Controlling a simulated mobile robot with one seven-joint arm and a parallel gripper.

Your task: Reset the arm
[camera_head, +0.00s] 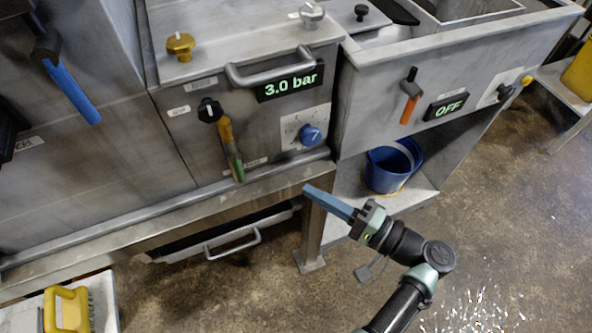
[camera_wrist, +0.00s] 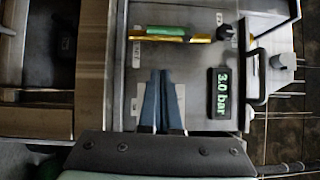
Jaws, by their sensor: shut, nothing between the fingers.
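My gripper (camera_head: 308,189) is at the end of my arm, in front of the steel machine (camera_head: 180,160) and just below its lower front edge in the head view. Its two blue-grey fingers are together with nothing between them. In the wrist view my gripper (camera_wrist: 162,74) points at the machine's front panel, its fingertips below the lever (camera_wrist: 172,33) with the green and gold handle. That lever also shows in the head view (camera_head: 229,148), hanging down and apart from my gripper.
A display (camera_head: 290,83) reads 3.0 bar, with a blue knob (camera_head: 311,135) below it. A bar handle (camera_head: 270,72) sticks out above. At right, a display (camera_head: 446,105) reads OFF beside an orange lever (camera_head: 409,100). A blue bucket (camera_head: 390,170) stands on the low shelf. Open floor lies right.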

